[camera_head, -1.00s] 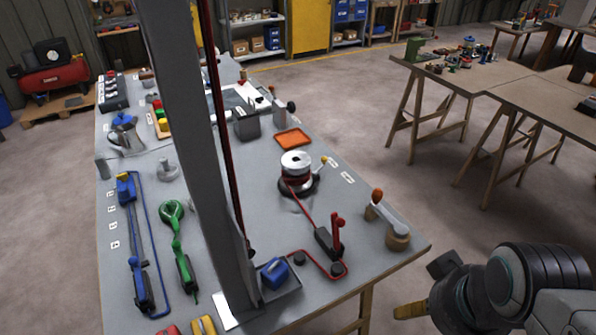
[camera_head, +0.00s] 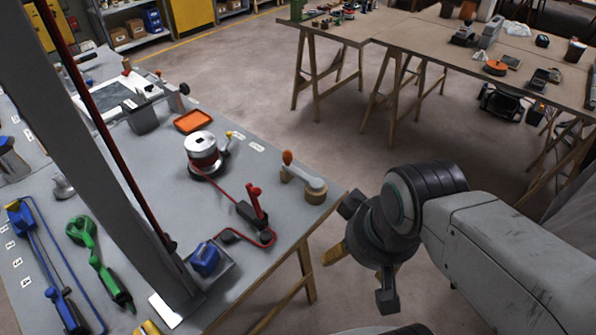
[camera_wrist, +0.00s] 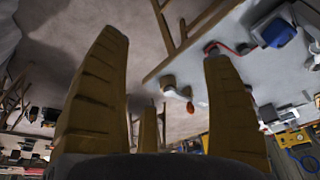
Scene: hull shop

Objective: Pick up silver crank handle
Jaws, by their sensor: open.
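The silver crank handle (camera_head: 304,178) has an orange knob and rests on round wooden blocks near the right corner of the grey bench (camera_head: 272,203). It also shows in the wrist view (camera_wrist: 176,92), between the fingers and nearer the right one, some distance beyond them. My gripper (camera_head: 350,250) hangs past the bench's right edge, to the right of and nearer than the handle. Its yellowish fingers are apart and empty in the wrist view (camera_wrist: 163,45). Part of the gripper is hidden by its own wrist in the head view.
A red-handled tool (camera_head: 250,212), a spool (camera_head: 201,151) and an orange tray (camera_head: 193,121) lie left of the handle. A tall grey post (camera_head: 100,150) with a red cord rises from the bench. A trestle table (camera_head: 400,38) stands behind. Floor between the tables is clear.

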